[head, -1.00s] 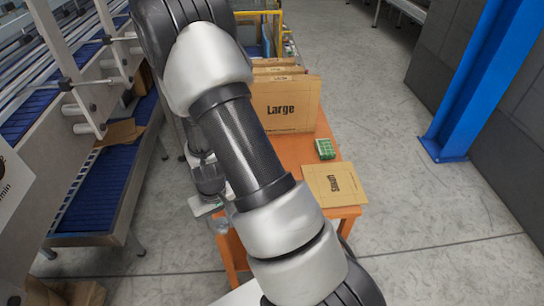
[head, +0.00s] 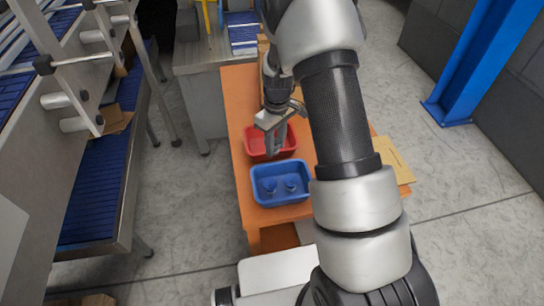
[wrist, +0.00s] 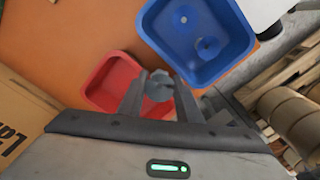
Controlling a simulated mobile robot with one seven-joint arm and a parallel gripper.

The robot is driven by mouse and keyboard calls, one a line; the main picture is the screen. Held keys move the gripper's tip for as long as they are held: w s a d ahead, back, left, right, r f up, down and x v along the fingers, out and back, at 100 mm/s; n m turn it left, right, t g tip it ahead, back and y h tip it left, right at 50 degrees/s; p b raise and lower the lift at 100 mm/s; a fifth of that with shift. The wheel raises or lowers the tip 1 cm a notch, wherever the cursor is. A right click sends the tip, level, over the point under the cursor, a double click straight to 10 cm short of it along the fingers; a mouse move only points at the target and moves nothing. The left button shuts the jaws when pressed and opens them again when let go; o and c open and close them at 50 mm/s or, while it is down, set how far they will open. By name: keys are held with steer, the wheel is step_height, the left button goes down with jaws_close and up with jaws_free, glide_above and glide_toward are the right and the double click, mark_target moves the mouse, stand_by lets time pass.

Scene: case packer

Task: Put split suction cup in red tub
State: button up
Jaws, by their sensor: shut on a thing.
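My gripper (head: 274,150) hangs over the red tub (head: 251,147) on the orange table, pointing down. In the wrist view my gripper (wrist: 159,95) is shut on a grey suction cup (wrist: 158,84), held between the two fingertips. I cannot make out a split in it. The red tub (wrist: 97,78) shows behind the fingers, and the cup appears over its right side. The visible part of the tub's floor is bare; the fingers hide the rest. In the head view the held cup cannot be made out.
A blue tub (head: 281,202) stands close in front of the red one, with two suction cups (head: 291,185) in it. Flat cardboard (head: 395,160) lies at the table's right. A large box (wrist: 22,120) is at the wrist view's left. My arm covers part of the table.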

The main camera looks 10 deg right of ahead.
steer(key=w+r+n+b, duration=0.2)
steer(key=w+n+b, duration=0.4)
steer(key=w+n, duration=0.25)
steer(key=shift+m, duration=0.35)
step_height(320, 180, down, 9)
steer(key=shift+w+f+b, duration=0.1)
steer(key=shift+f+b, duration=0.05)
steer(key=shift+b, duration=0.8)
steer(key=shift+f, duration=0.1)
steer(key=o, duration=1)
